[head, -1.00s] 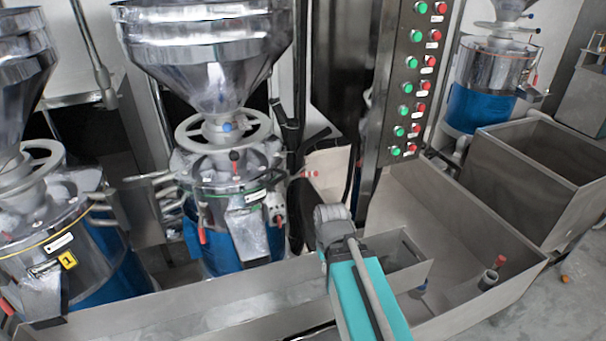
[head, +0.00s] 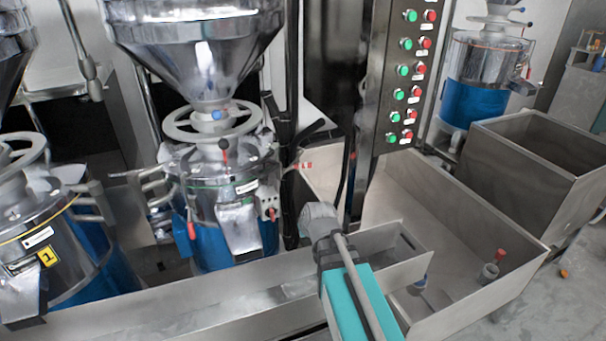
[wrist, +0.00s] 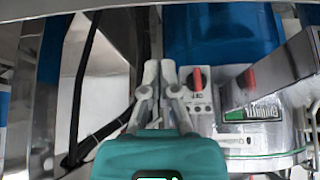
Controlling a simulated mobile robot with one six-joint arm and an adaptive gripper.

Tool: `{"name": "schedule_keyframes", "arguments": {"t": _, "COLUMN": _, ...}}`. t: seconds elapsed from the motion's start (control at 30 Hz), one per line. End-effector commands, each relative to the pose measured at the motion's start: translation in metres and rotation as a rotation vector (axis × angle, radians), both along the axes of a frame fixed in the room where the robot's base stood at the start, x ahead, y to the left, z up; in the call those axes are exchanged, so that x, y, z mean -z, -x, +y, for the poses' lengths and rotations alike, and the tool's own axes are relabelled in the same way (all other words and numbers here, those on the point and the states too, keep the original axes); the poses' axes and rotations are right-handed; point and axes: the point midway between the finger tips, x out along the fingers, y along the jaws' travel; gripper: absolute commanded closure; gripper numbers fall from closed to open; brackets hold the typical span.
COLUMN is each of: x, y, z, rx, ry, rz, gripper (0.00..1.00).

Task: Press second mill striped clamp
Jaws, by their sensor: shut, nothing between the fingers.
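The second mill (head: 232,195) stands left of centre in the head view, with a steel hopper and blue lower body. A small red-and-white striped piece (head: 303,165), probably the striped clamp, sticks out at its right side. My arm's grey end shows right of the mill, but the fingers are hidden there. In the wrist view my gripper (wrist: 161,74) is shut and empty. It appears beside the mill's switch box (wrist: 198,95) with a red knob; I cannot tell whether it touches. The striped piece is not clear in the wrist view.
The mill marked 1 (head: 45,235) stands at the left. A button panel (head: 385,95) rises behind my arm. A steel trough (head: 160,305) runs in front of the mills, and a wide bin (head: 465,205) lies to the right. Black cables (wrist: 80,95) hang near my gripper.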

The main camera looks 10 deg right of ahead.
Motion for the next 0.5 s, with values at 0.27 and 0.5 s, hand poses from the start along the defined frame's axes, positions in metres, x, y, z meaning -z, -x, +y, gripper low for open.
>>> {"name": "schedule_keyframes", "arguments": {"t": 0.27, "x": 0.006, "y": -0.054, "z": 0.007, "rx": -0.033, "ry": 0.004, "rz": -0.267, "gripper": 1.00}}
{"name": "schedule_keyframes", "arguments": {"t": 0.5, "x": -0.002, "y": -0.091, "z": 0.010, "rx": -0.044, "ry": 0.017, "rz": -0.499, "gripper": 1.00}}
